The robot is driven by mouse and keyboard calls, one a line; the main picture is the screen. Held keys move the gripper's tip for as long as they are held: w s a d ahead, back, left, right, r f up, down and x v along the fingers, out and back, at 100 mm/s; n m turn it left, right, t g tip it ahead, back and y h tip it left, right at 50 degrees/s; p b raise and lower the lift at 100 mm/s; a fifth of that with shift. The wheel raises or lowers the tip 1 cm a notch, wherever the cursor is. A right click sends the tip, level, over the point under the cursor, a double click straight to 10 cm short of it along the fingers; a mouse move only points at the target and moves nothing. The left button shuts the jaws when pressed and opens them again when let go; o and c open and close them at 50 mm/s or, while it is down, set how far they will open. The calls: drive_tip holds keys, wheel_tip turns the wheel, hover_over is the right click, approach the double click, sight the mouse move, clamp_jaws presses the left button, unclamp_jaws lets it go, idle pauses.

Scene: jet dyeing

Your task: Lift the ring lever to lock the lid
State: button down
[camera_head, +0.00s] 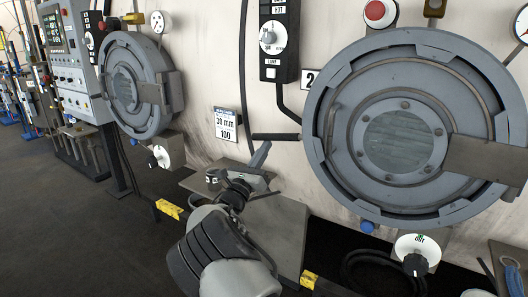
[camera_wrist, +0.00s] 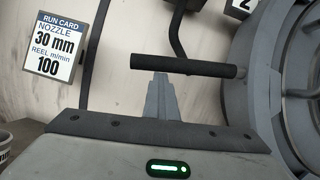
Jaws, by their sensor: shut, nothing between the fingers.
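The round grey lid (camera_head: 398,140) on the right is closed flat in its heavy ring (camera_head: 318,128), with a broad hinge plate at its right. The ring lever is a black bar (camera_head: 275,136) standing out level from the ring's left side. In the wrist view the lever's dark grip (camera_wrist: 195,67) lies across the picture beside the ring's edge (camera_wrist: 240,80). My gripper (camera_head: 265,145) is shut and empty, its fingers pointing up. In the wrist view the closed fingertips (camera_wrist: 160,76) are just below the grip's left half; I cannot tell whether they touch it.
A run card (camera_head: 226,124) hangs on the wall left of the lever. A black control box (camera_head: 279,40) with a cable is above. A dial (camera_head: 415,254) sits below the lid.

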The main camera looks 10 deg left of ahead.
drive_tip(key=s+a+f, duration=0.1)
drive_tip(key=s+f, duration=0.7)
drive_tip(key=shift+s, duration=0.25)
drive_tip(key=shift+a, duration=0.15)
